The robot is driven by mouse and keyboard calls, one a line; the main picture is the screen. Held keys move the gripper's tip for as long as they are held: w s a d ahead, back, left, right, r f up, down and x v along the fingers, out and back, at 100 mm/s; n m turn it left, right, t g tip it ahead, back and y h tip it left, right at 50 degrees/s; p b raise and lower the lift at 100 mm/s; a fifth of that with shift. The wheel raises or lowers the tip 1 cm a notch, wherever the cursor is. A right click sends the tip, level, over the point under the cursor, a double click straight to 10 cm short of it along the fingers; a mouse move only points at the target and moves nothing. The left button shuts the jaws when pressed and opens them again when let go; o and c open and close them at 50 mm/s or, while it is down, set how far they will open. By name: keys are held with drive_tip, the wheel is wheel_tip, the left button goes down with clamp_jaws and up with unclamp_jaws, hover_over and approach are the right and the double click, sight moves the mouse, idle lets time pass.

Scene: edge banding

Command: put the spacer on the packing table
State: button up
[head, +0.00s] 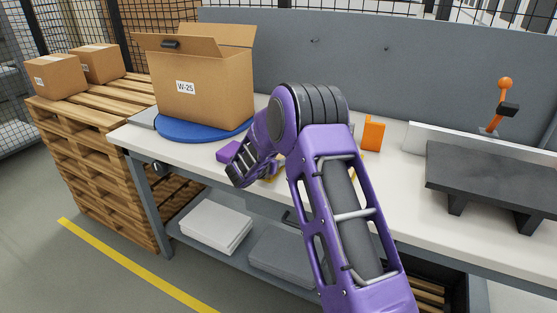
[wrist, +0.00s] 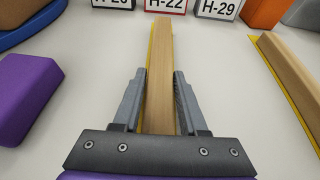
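In the wrist view a long tan wooden bar (wrist: 160,75) with a yellow edge lies lengthwise on the white table. It may be the spacer; no label on it shows. My gripper (wrist: 160,72) has one grey finger on each side of this bar, and they look open, with narrow gaps. The bar's near end is hidden under the gripper body. In the head view my gripper (head: 238,174) is low at the table's front edge. The white table (head: 195,151) could be the packing table.
A second brown bar on yellow (wrist: 291,78) lies right of my gripper. A purple block (wrist: 27,98) lies left. Label stands (wrist: 166,5) are ahead. A carton marked W-25 (head: 212,92) sits on a blue disc (head: 190,133). An orange block (head: 373,133) and dark stand (head: 490,175) are right.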

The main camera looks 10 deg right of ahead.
drive_tip(key=o, duration=0.3)
drive_tip(key=shift+r, duration=0.1)
drive_tip(key=shift+a+r, duration=0.1)
drive_tip(key=shift+r, duration=0.05)
drive_tip(key=p+v, duration=0.1)
drive_tip(key=v, duration=1)
drive_tip(key=shift+s+a+r, duration=0.1)
drive_tip(key=shift+s+a, duration=0.05)
drive_tip(key=shift+s, duration=0.25)
